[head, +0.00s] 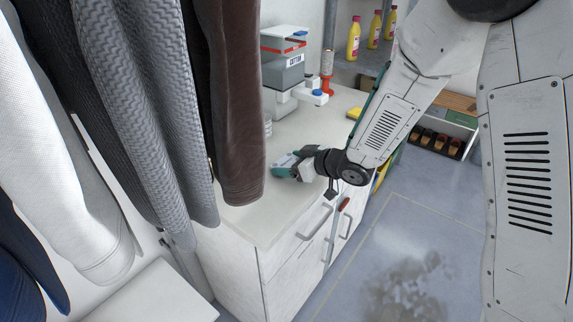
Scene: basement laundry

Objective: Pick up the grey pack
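A grey box-like pack (284,72) with a red stripe and a dark-lettered white label stands at the back of the white counter (243,220). Its left side is partly hidden by the hanging clothes. My gripper (284,166) is low over the counter's front part, well in front of the pack and apart from it. The gripper points left, with teal and grey parts at its end. Its fingertips are small and seen from the side, so I cannot tell whether they are open or hold anything.
Hanging clothes (150,90) crowd the left. White items with blue caps (318,97) and a red-based bottle (327,72) stand near the pack. Yellow bottles (375,28) are on a shelf behind. Drawer handles (312,222) jut from the counter front.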

